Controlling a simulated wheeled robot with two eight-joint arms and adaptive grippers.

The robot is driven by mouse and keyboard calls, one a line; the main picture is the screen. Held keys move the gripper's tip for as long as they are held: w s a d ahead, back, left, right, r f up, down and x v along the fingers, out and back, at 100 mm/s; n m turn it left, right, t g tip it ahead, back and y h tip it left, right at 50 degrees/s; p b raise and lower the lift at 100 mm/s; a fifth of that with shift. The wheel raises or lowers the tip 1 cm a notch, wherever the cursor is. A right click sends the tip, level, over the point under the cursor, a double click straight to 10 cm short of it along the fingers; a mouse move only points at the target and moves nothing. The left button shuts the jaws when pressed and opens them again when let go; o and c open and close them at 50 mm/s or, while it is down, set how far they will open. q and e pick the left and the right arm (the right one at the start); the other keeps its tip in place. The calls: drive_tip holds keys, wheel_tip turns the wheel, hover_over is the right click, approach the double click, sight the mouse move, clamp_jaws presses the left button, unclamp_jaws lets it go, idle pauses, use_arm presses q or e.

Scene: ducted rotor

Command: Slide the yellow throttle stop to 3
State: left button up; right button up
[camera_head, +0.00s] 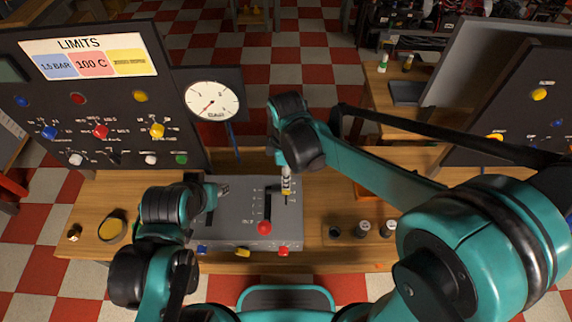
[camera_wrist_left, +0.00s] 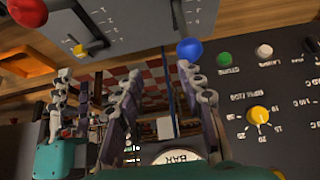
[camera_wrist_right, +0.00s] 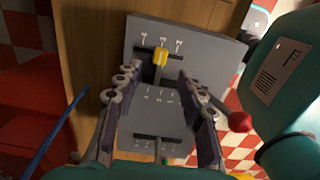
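The yellow throttle stop (camera_wrist_right: 160,57) sits in a slot of the grey control box (camera_wrist_right: 220,52), beside a scale whose numbers I cannot read. It also shows in the left wrist view (camera_wrist_left: 78,49). My right gripper (camera_wrist_right: 155,82) is open, with its fingers apart on either side of the stop in that picture; contact cannot be told. In the head view my right gripper (camera_head: 287,185) hangs over the box and hides the stop. A red lever knob (camera_head: 264,228) stands by the slot. My left gripper (camera_head: 222,189) is open, its right finger close to a blue knob (camera_wrist_left: 189,49).
The LIMITS panel (camera_head: 90,100) with coloured knobs and a round gauge (camera_head: 211,100) stand behind the box. Blue, yellow and red buttons line the box's front edge. Small round parts (camera_head: 363,227) lie to the right on the wooden table, a yellow-topped dish (camera_head: 110,228) to the left.

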wheel_tip(320, 180, up, 5)
drive_tip(key=shift+f, duration=0.1)
idle(0.7)
